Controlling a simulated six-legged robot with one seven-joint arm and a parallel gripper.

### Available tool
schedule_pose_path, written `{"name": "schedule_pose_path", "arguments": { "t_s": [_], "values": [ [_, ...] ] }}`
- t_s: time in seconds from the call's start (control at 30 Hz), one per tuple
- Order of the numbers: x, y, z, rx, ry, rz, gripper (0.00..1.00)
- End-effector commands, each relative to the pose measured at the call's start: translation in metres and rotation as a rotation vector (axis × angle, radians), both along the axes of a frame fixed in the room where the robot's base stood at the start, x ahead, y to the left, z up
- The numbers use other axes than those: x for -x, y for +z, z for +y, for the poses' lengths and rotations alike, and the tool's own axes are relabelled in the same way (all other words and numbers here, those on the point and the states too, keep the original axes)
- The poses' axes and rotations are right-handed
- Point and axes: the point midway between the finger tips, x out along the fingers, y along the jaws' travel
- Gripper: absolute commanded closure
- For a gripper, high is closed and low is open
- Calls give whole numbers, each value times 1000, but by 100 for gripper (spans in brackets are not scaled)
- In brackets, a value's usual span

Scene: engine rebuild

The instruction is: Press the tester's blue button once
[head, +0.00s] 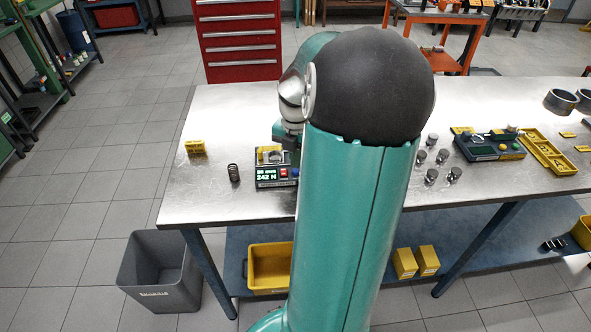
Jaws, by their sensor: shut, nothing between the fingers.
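The tester (262,182) stands on the metal workbench, left of my teal arm. Its lit green display reads "242 N". A red button sits beside the display, and the small blue button (294,171) is to the right of it, close to my arm's edge. My gripper (289,145) points down above the back right part of the tester and is shut and empty. My arm covers what lies right of the tester. Whether the fingertips touch anything cannot be told.
A dark coil spring (233,173) stands upright left of the tester, with a yellow block (195,147) behind it. Several metal pistons (431,176), a second device (487,148) and a yellow tray (548,152) are on the bench (230,115) to the right. The bench's front left is clear.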

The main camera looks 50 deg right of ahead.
Motion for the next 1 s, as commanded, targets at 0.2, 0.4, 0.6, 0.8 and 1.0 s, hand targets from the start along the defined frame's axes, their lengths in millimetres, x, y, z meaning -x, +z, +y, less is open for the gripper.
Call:
{"name": "schedule_pose_path", "arguments": {
  "t_s": [0.2, 0.4, 0.6, 0.8, 1.0],
  "values": [
    [0, -9, 0, -2, 1, 1, 100],
    [0, -19, 0, -2, 0, 1, 100],
    [0, -27, 1, -2, 0, 1, 100],
    [1, -29, 1, -4, 1, 2, 100],
    [0, -18, 1, -3, 3, 3, 100]
  ]
}}
